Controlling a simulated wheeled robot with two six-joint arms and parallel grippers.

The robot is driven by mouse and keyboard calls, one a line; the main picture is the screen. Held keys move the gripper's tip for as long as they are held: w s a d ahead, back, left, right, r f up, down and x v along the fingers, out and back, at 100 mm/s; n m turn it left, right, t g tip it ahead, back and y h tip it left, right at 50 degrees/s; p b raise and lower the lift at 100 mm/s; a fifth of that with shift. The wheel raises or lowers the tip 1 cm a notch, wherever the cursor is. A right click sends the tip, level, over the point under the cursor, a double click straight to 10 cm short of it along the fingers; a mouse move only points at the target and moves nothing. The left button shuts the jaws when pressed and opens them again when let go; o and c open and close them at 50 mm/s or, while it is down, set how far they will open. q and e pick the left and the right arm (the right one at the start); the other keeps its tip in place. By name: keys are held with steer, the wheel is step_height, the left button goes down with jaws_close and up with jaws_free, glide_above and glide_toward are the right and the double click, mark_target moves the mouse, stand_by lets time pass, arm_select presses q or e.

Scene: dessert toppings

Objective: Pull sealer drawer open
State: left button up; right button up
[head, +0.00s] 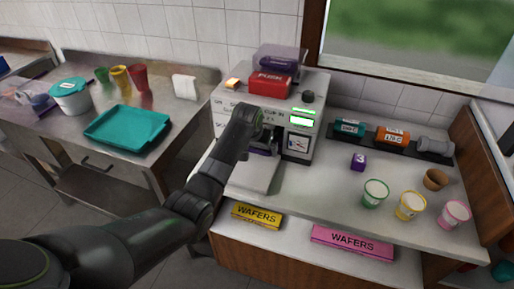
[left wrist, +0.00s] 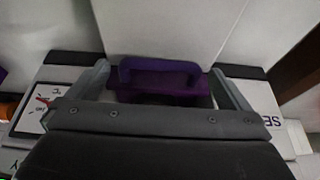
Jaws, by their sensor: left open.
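The sealer (head: 233,115) is a pale box-shaped machine on the counter, with a red PUSH button on top and a lit green display. My left gripper (head: 264,140) is at its front, partly hiding the drawer area. In the left wrist view, a purple handle (left wrist: 160,74) lies between the two spread grey fingers of my left gripper (left wrist: 160,84). The fingers stand apart from the handle's ends. A white plate (head: 253,174) extends in front of the sealer below the gripper. I cannot tell how far the drawer is out. My right gripper is not in view.
Green, yellow and pink-rimmed cups (head: 410,206) and a brown cup (head: 435,180) stand at the right. Wafer boxes (head: 352,242) lie on the lower shelf. A teal tray (head: 128,128) lies on the left steel table.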

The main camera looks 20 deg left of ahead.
arm_select(q)
steer(key=shift+w+f, duration=0.2)
steer(key=shift+f, duration=0.2)
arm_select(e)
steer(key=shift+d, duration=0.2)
